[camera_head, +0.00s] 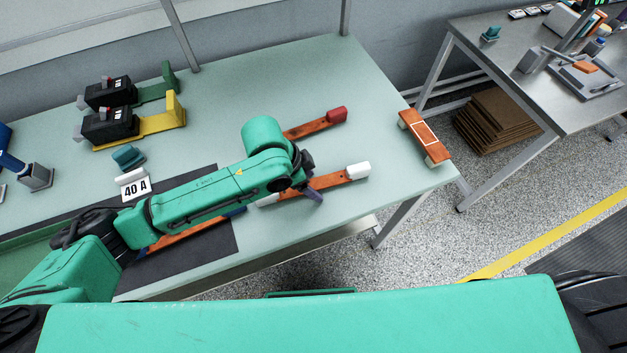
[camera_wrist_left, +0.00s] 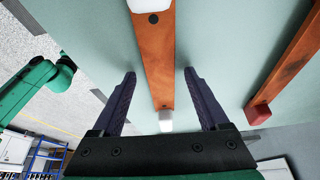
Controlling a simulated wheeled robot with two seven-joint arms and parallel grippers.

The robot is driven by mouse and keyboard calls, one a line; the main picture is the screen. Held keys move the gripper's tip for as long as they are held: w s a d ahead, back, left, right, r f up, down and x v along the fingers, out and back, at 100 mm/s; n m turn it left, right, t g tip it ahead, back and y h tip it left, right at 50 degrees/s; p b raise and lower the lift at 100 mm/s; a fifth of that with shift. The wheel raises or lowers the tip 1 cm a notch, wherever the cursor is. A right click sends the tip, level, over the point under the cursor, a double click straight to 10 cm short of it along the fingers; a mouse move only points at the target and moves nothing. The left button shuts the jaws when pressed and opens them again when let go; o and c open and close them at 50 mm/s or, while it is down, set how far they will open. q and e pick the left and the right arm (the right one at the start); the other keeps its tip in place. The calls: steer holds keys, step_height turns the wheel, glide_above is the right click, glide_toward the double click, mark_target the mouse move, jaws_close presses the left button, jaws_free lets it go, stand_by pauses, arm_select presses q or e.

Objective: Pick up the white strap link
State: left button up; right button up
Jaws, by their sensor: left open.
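The white strap link is a copper-coloured bar (camera_head: 332,182) with white ends, lying on the pale green table near its front right. In the head view its right white end (camera_head: 357,170) is clear, and my arm partly hides its left part. My left gripper (camera_head: 311,188) is over the bar. In the left wrist view the gripper (camera_wrist_left: 159,75) is open, with one dark finger on each side of the bar (camera_wrist_left: 157,50). A white end (camera_wrist_left: 165,121) shows beyond the fingers. I cannot tell how far the fingertips are above the table. My right gripper is not in view.
A red-ended strap link (camera_head: 308,128) lies just behind. A blue-ended bar (camera_head: 190,233) lies on a dark mat (camera_head: 218,244) to the left. Black breakers (camera_head: 108,125) on yellow and green holders and a 40 A card (camera_head: 136,189) stand farther left. An orange-brown piece (camera_head: 425,134) sits at the right edge.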

mark_target(311, 185)
arm_select(q)
jaws_close()
steer(key=shift+r, duration=0.1)
step_height(311, 185, up, 20)
steer(key=shift+b, duration=0.35)
